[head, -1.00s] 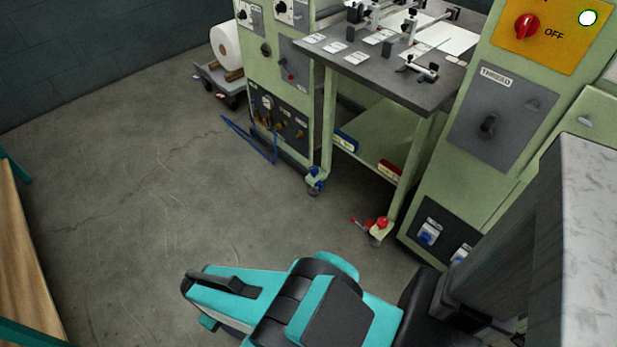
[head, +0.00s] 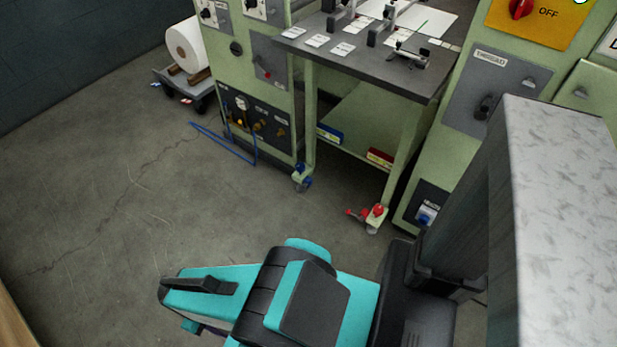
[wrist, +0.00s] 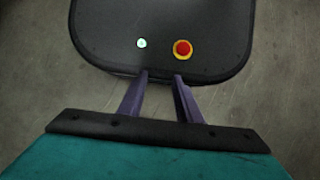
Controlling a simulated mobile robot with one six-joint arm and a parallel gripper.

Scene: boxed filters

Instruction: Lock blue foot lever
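The blue foot lever (head: 301,170) is on the caster under the left front leg of the grey-topped cart, in the head view. It is small, and I cannot tell whether it is up or pressed down. My gripper (wrist: 162,75) shows in the wrist view with its two purple fingers apart and nothing between them. It is over my own dark base, well away from the blue lever. In the head view my teal arm hides nearly all of the gripper. The wrist view does not show the blue lever.
A red foot lever (head: 358,214) sticks out left from the cart's right front caster. Green machine cabinets (head: 262,115) flank the cart (head: 400,65). A blue hose (head: 222,145) lies on the floor left of it. The floor (head: 130,200) in front is mostly clear.

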